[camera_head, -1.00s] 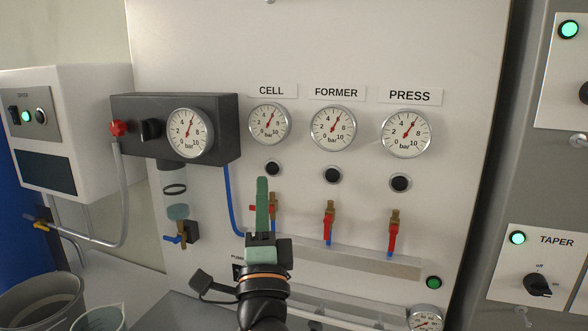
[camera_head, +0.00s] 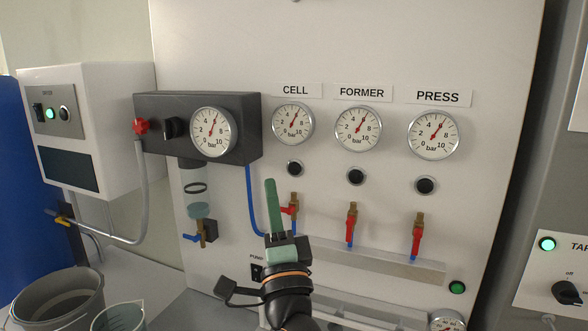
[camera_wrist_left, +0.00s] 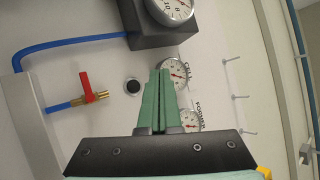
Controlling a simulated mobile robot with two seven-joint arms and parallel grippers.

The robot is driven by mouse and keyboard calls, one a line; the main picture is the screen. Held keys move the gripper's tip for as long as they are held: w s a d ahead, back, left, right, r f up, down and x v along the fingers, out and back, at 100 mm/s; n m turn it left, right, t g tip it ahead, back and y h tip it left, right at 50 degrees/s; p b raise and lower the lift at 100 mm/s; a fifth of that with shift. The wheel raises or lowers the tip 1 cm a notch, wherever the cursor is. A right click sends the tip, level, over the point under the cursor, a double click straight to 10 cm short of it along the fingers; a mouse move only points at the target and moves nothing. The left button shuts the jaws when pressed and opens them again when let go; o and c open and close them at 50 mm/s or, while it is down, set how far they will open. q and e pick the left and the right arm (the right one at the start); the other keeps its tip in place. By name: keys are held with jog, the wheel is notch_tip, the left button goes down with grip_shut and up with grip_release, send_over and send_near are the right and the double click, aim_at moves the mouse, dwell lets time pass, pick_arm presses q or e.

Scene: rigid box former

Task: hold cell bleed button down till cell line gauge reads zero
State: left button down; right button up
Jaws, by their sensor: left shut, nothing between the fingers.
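The cell bleed button (camera_head: 294,168) is a round black button in a pale ring, under the CELL gauge. The cell line gauge (camera_head: 293,123) has its red needle up and slightly right, between 4 and 8, well off zero. My left gripper (camera_head: 270,182) has green fingers, shut and empty. In the head view its tips appear just left of and below the button. In the left wrist view the fingertips (camera_wrist_left: 160,72) lie beside the button (camera_wrist_left: 133,87), with a visible gap in the picture; I cannot tell their distance from the panel. My right gripper is not in view.
The cell valve (camera_head: 290,210) has its red handle crosswise; the FORMER valve (camera_head: 351,224) and PRESS valve (camera_head: 417,238) handles hang down. Similar buttons sit under their gauges. A dark regulator box (camera_head: 185,105) with a blue hose is at left. A ledge (camera_head: 375,262) runs below the valves.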

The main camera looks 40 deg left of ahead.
aim_at(295, 169)
pick_arm(q)
jog(key=shift+w+a, duration=0.35)
jog(key=shift+w, duration=0.8)
jog(key=shift+w+a, duration=0.4)
jog(key=shift+w, duration=0.8)
jog(key=shift+w+a, duration=0.35)
jog(key=shift+w, duration=0.8)
jog(key=shift+w+b, duration=0.1)
jog(key=shift+b, duration=0.2)
jog(key=shift+w+a, duration=0.15)
jog(key=shift+w, duration=0.15)
jog(key=shift+w+a+b, duration=0.1)
jog(key=shift+w+b, duration=0.25)
jog(key=shift+w, duration=0.05)
dwell(1.2)
jog(key=shift+s, duration=0.1)
dwell(2.0)
jog(key=shift+s+d, duration=0.25)
jog(key=shift+s, duration=0.45)
